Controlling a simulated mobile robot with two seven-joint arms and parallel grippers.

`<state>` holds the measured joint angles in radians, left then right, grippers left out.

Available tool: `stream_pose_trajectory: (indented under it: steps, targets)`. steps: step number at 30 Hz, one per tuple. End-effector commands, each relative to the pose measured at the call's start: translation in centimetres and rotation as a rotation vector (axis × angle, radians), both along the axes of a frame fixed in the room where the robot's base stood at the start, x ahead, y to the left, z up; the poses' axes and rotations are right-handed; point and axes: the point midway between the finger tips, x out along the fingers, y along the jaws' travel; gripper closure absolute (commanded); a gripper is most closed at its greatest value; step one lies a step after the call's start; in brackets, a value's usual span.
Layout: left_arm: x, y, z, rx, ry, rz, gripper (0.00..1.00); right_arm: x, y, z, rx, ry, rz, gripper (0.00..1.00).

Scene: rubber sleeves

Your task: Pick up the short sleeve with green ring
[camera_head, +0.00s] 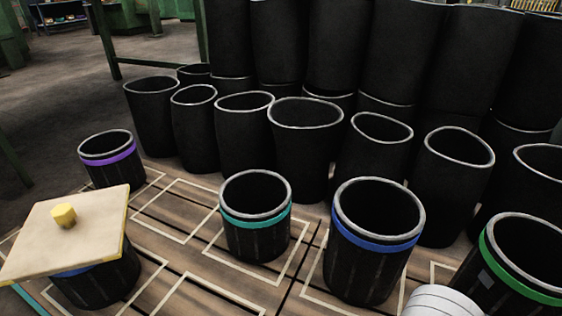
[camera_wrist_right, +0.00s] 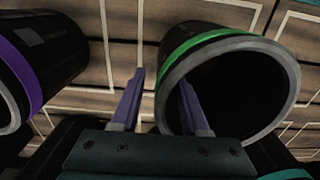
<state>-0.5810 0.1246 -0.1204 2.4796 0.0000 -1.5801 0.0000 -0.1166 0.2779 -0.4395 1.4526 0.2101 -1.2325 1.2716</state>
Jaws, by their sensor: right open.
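The short black sleeve with a green ring (camera_head: 500,263) stands at the lower right of the head view, its right side cut off by the frame edge. In the right wrist view the green-ringed sleeve (camera_wrist_right: 174,57) shows its grey rim and dark open mouth. My right gripper (camera_wrist_right: 162,82) is open. Its fingers straddle the near left part of the rim, one outside the wall and one in front of or inside the mouth; the picture does not settle the depth. I see no contact. My left gripper is not in view.
Short sleeves with blue (camera_head: 365,262), teal (camera_head: 255,228) and purple (camera_head: 110,160) rings stand nearby. A board with a yellow knob (camera_head: 70,235) covers another at left. Tall black sleeves (camera_head: 305,140) crowd behind. A purple-ringed sleeve (camera_wrist_right: 40,65) is left in the wrist view.

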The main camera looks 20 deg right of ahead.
Motion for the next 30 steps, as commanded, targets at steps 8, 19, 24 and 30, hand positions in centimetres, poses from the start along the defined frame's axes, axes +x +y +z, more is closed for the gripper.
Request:
stream_pose_trajectory:
  steps: [8, 19, 24, 30]
  targets:
    - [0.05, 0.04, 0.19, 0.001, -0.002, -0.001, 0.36, 0.02, 0.01, 0.17, 0.000, 0.000, 0.000, 0.73]
    - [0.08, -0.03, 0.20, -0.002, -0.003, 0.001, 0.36, -0.01, 0.02, 0.15, 0.000, 0.000, 0.000, 1.00]
    - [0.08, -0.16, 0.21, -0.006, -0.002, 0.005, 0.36, -0.01, 0.02, 0.15, 0.000, 0.000, 0.000, 1.00]
    - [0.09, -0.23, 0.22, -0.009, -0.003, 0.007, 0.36, -0.01, 0.02, 0.14, 0.000, 0.000, 0.000, 1.00]
